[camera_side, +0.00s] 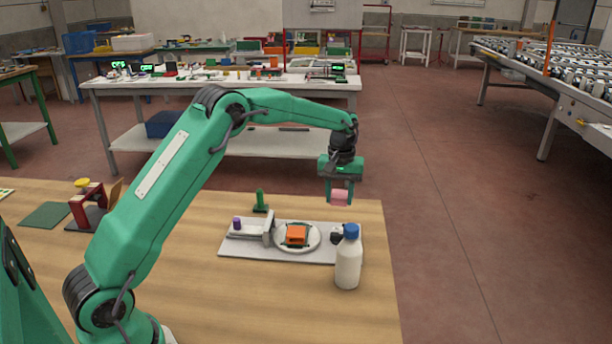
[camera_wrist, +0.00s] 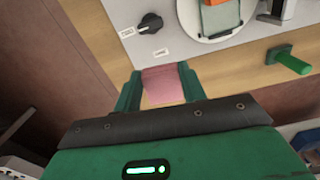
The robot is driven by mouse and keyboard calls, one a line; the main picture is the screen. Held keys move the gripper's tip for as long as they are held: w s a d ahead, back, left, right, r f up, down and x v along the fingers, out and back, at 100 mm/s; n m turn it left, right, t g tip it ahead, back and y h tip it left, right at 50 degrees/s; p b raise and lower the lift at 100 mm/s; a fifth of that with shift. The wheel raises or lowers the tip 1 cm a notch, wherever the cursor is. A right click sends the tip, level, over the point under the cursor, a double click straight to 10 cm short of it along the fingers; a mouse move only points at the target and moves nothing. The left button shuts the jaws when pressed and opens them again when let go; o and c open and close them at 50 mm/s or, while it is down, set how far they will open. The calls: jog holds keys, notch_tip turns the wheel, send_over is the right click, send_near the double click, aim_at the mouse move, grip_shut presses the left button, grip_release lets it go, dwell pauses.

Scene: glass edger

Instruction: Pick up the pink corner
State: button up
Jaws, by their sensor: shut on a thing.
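The pink corner (camera_side: 339,197) is a small pink block held between the fingers of my gripper (camera_side: 340,192). In the side view it hangs in the air above the far right part of the wooden table. In the wrist view the pink corner (camera_wrist: 163,84) sits between the two green fingertips (camera_wrist: 160,88), which close on it from both sides. Part of it is hidden behind the dark plate of my gripper.
Below stands a grey base plate (camera_side: 237,251) with a round white disc (camera_side: 314,245) bearing an orange block (camera_side: 296,234). A white bottle with a blue cap (camera_side: 348,262) stands at its right. A green peg (camera_side: 260,202) is behind. The table's front is clear.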

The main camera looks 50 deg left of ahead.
jog(key=shift+s+d+r, duration=0.15)
jog(key=shift+d+r, duration=0.25)
jog(key=shift+d, duration=0.2)
jog(key=shift+s+d+r, duration=0.15)
jog(key=shift+d+r, duration=0.2)
jog(key=shift+d, duration=0.2)
